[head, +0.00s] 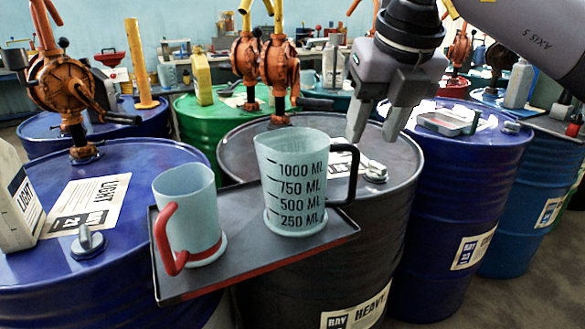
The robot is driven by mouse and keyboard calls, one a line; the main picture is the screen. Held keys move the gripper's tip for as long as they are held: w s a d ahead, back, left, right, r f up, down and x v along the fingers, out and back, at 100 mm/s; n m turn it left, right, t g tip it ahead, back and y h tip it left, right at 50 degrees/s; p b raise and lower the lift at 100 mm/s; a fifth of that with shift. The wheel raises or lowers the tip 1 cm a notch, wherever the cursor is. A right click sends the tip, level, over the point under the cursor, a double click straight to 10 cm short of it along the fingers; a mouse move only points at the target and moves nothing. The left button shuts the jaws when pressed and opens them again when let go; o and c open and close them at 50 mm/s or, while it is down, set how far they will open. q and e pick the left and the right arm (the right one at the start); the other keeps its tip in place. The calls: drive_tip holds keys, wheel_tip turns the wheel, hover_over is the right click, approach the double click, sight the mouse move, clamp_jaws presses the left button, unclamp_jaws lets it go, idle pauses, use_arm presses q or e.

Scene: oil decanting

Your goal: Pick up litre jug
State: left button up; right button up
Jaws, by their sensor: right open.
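The litre jug (293,184) is a clear measuring jug with black marks up to 1000 ML and a black handle (345,173) on its right side. It stands upright on a dark tray (262,256). My right gripper (374,131) comes in from the upper right, with its fingers pointing down. It is open and empty, just above and to the right of the black handle in the picture. I cannot tell whether it touches the handle. My left gripper is not in view.
A smaller clear jug with a red handle (189,215) stands left on the same tray. The tray lies between a blue drum (110,165) and a dark drum (390,215). Orange hand pumps (280,65) rise behind.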

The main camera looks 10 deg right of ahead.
hover_over(356, 170)
drive_tip(key=s, duration=0.2)
wheel_tip(356, 170, down, 5)
drive_tip(key=shift+x, duration=2.9)
drive_tip(key=shift+d+r, duration=0.1)
drive_tip(key=shift+d, duration=0.05)
clamp_jaws()
